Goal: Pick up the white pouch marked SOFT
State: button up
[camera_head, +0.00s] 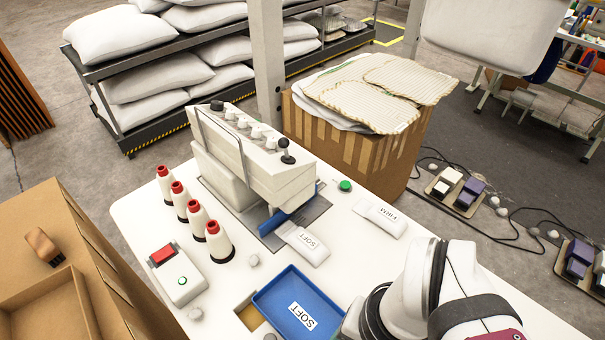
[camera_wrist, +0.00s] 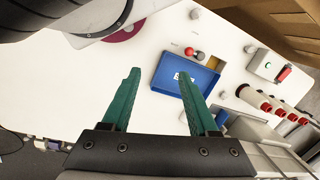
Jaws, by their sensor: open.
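The white pouch marked SOFT (camera_head: 305,246) lies on the white table in front of the sewing machine, near its blue plate. A second white pouch marked FIRM (camera_head: 380,217) lies to its right. The blue tray (camera_head: 271,294), with a SOFT label inside, sits nearer the front; it also shows in the wrist view (camera_wrist: 208,82). My gripper (camera_wrist: 165,95) is open and empty in the wrist view, its green fingers spread above the table. In the head view my arm stands at the lower right and the fingers are out of sight. I cannot make out either pouch in the wrist view.
The sewing machine (camera_head: 250,160) stands behind the SOFT pouch. Several thread cones (camera_head: 197,223) and a control box with a red switch (camera_head: 177,275) are on the left. A green button (camera_head: 345,186) sits between machine and FIRM pouch. A cardboard box (camera_head: 355,150) stands behind the table.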

jog(key=shift+o, duration=0.2)
jog(key=o, duration=0.6)
jog(key=n+h, duration=0.2)
jog(key=n, duration=1.3)
send_over(320, 251)
notch_tip(320, 251, down, 8)
jog(key=r, duration=0.1)
notch_tip(320, 251, down, 14)
jog(key=shift+f, duration=0.25)
